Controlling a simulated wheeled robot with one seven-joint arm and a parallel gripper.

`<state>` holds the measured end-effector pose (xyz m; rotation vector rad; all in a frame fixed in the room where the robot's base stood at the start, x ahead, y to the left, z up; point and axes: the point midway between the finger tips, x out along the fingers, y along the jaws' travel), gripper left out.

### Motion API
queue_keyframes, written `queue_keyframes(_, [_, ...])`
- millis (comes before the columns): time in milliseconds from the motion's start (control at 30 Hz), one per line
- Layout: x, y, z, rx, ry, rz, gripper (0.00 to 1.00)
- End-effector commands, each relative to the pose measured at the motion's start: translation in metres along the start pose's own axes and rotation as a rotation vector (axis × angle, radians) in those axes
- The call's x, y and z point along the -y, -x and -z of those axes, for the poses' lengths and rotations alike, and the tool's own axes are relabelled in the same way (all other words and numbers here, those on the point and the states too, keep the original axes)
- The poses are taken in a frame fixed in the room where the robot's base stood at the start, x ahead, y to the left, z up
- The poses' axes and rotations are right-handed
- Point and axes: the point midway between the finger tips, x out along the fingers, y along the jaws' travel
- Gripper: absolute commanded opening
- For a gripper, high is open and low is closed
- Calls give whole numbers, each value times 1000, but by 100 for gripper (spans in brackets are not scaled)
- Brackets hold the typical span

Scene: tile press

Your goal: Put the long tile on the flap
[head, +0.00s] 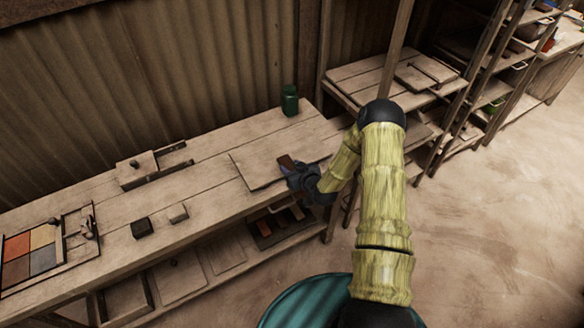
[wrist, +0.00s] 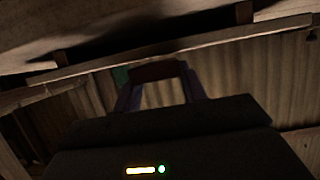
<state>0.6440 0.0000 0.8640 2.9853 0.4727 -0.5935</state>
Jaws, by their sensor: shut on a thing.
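My gripper (head: 291,167) is at the front edge of the bench, shut on a dark brown tile (head: 286,160). The tile also shows between the two fingertips in the wrist view (wrist: 158,72); its full length is hard to judge there. The tile is over or beside a wide, thin wooden panel (head: 250,167) lying on the bench top, which looks like the flap. I cannot tell whether the tile touches it. My gripper and forearm hide part of the panel's right front edge.
A green canister (head: 290,101) stands behind the panel. A tray of colored tiles (head: 62,262), a dark block (head: 142,228) and a pale block (head: 178,213) are at the left. A dark tray (head: 262,228) with tiles sits on the lower shelf. Shelving stands at the right.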

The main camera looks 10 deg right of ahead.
Motion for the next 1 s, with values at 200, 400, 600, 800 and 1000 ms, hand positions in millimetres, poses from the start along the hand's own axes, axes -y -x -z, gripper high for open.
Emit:
queue_keyframes(200, [0, -2, -5, -1, 0, 0, 16])
queue_keyframes(400, [0, -2, -6, 0, 0, 0, 57])
queue_keyframes(600, [0, -2, -6, 0, 0, 0, 63])
queue_keyframes(800, [0, -2, -4, 0, 0, 0, 63])
queue_keyframes(1000, [0, 4, 10, 0, 0, -1, 63])
